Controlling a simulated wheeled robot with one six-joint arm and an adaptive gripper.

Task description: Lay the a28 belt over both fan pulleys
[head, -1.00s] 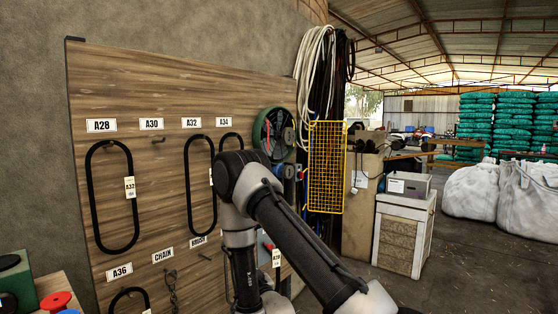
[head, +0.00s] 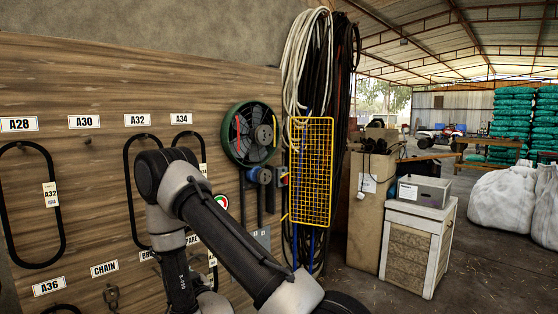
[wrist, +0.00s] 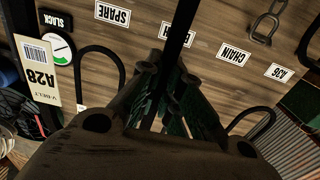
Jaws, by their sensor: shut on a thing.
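In the wrist view my gripper (wrist: 168,88) is shut on a black belt (wrist: 181,28), which runs up out of the picture from between the fingers. A tag reading A28 V-BELT (wrist: 40,76) hangs at the left of that view. In the head view my arm hides the gripper and most of the held belt; a pale tag (head: 212,258) shows beside the arm. The green-rimmed fan (head: 232,150) is on the board's right part, with a dark round pulley (head: 264,135) in front.
A belt tagged A32 (head: 61,215) hangs under the A28 label. Another belt (head: 129,190) hangs under the A32 label; the A30 hook (head: 88,140) is empty. A yellow mesh guard (head: 311,172) and hanging hoses (head: 345,90) are right of the fan.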

